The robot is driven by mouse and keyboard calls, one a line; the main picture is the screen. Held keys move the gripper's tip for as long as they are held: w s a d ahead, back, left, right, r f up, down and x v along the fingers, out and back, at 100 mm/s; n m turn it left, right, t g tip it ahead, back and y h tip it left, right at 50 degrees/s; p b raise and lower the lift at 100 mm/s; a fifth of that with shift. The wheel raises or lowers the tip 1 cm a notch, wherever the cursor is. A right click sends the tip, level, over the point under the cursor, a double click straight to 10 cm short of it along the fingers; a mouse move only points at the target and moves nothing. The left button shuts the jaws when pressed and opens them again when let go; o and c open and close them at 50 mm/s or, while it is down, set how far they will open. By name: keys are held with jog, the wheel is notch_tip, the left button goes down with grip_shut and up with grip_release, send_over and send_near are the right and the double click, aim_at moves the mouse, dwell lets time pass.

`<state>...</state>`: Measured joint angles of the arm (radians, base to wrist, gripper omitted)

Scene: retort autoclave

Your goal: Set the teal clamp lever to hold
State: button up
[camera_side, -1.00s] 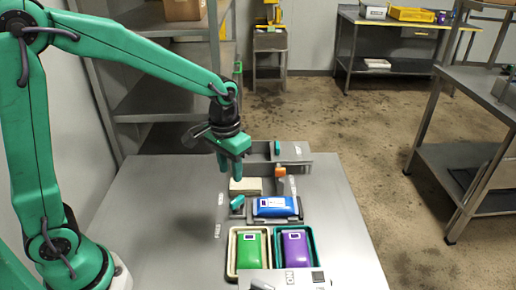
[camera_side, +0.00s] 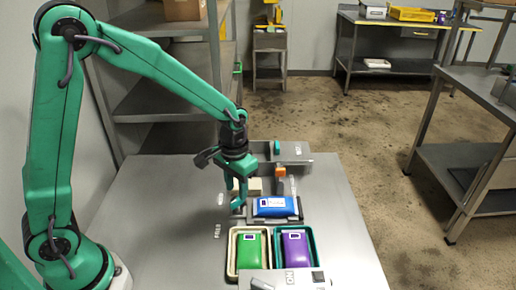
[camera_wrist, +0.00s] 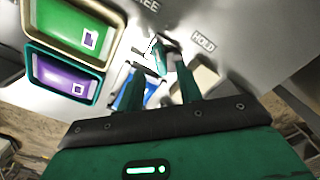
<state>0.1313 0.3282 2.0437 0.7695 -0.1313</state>
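The teal clamp lever (camera_wrist: 159,50) shows in the wrist view just beyond and between my fingertips, on the steel table beside the blue pouch (camera_side: 274,206). Two printed labels flank it: HOLD (camera_wrist: 204,42) to its right and a partly cropped FREE (camera_wrist: 145,4) above left. My gripper (camera_side: 238,199) points down at the lever in the side view and largely hides it there. In the wrist view my gripper (camera_wrist: 160,72) has its two teal fingers apart. I cannot tell whether either finger touches the lever.
A green pouch lies in a cream tray (camera_side: 231,262) and a purple pouch in a teal tray (camera_side: 313,261), both in front of the blue pouch. A grey panel (camera_side: 303,273) stands at the front edge. A grey block with an orange-tipped part (camera_side: 280,170) is behind.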

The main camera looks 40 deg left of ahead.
aim_at(237, 199)
jog(key=shift+f, duration=1.75)
grip_shut()
